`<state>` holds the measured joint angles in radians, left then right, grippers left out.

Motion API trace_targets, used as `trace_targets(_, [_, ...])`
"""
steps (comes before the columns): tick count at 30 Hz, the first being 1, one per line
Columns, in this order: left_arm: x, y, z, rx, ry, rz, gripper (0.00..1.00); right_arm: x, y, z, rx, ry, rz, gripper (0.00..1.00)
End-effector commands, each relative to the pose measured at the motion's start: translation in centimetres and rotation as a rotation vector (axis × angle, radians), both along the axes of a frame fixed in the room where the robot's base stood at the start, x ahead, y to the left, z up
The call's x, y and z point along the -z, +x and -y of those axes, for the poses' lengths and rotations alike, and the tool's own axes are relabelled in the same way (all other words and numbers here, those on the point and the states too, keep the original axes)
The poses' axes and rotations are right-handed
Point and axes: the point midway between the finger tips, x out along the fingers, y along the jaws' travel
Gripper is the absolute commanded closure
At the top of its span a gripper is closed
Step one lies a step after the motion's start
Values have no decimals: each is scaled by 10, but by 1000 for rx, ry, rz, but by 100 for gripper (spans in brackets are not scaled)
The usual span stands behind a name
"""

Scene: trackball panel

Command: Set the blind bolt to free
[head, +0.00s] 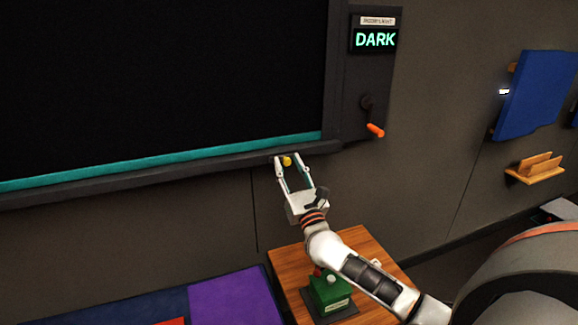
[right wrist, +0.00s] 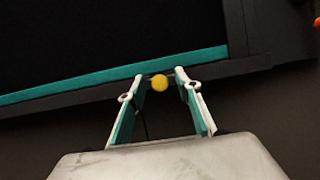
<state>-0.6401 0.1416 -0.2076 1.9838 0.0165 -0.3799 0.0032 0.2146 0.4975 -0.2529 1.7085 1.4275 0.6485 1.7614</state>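The blind bolt shows as a small yellow knob (head: 287,161) at the lower right edge of the dark window frame. The knob also shows in the right wrist view (right wrist: 159,82), between the fingertips. My right gripper (head: 292,164) is open, with one finger on each side of the knob. In the wrist view a gap shows between the knob and each finger. The black blind (head: 170,80) has a teal bottom bar (head: 180,159) just above the frame's sill. My left gripper is not in view.
A panel right of the window has a lit sign reading DARK (head: 375,40) and a crank with an orange handle (head: 375,130). Below stands a wooden table (head: 345,245) with a green box (head: 330,291). A wooden wall rack (head: 537,170) and blue panel (head: 540,95) are at right.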

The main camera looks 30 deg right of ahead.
Motion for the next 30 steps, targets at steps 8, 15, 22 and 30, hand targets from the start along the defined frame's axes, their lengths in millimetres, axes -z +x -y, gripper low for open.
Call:
trace_targets(8, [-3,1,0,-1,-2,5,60,0,0,0,0,-1,0,98])
trace_targets(15, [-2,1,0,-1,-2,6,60,1,-1,3,1,-2,0,100])
trace_targets(22, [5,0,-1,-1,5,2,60,3,-9,36,3,-6,-3,100])
trace_targets(30, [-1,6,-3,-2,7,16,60,1,-11,44,2,0,-1,100])
